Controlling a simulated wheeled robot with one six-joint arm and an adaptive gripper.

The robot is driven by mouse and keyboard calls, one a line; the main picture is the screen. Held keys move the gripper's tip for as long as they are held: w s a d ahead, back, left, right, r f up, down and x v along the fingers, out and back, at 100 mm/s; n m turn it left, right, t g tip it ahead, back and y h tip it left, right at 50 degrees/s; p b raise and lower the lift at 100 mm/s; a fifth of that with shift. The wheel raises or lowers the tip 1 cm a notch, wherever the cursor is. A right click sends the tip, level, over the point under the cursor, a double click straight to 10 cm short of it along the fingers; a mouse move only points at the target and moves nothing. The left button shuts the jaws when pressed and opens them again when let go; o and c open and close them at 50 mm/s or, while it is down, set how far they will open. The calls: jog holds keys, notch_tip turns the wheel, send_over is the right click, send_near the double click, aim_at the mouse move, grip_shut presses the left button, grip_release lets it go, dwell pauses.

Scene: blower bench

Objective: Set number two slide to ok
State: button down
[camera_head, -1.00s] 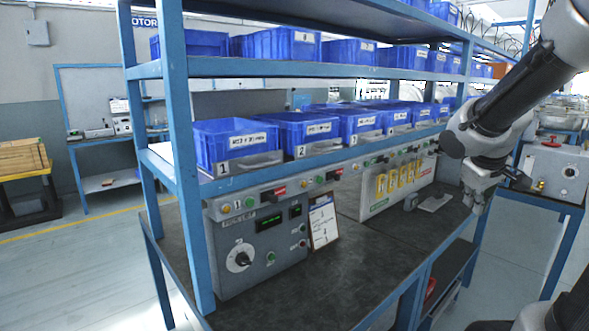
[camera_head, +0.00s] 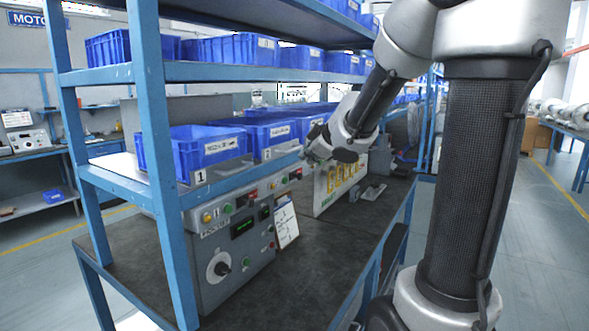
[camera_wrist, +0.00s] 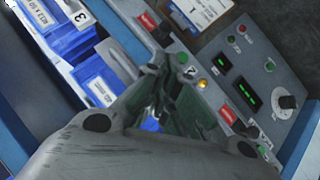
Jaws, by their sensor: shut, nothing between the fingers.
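My gripper (camera_head: 312,156) is shut and empty. In the head view it hangs in front of the lower shelf edge, close to the second group of controls on the grey strip. In the wrist view its dark fingertips (camera_wrist: 168,68) overlap the strip beside a green and a yellow lamp (camera_wrist: 203,83). A small dark block by a red label (camera_wrist: 149,22), which looks like the number two slide, sits just past the fingertips. Its lettering and setting are too small to read. Another red label (camera_head: 253,195) marks the first group. I cannot tell whether the fingers touch anything.
Blue bins (camera_head: 208,148) fill the shelf above the strip. A grey control box (camera_head: 218,255) with a knob and green displays stands below, with a clipboard (camera_head: 285,222) beside it. A blue shelf post (camera_head: 157,190) rises at the near left. The front bench top (camera_head: 310,262) is clear.

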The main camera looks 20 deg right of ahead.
aim_at(297, 176)
jog(key=x, duration=1)
jog(key=shift+d, duration=0.1)
jog(key=shift+d, duration=0.1)
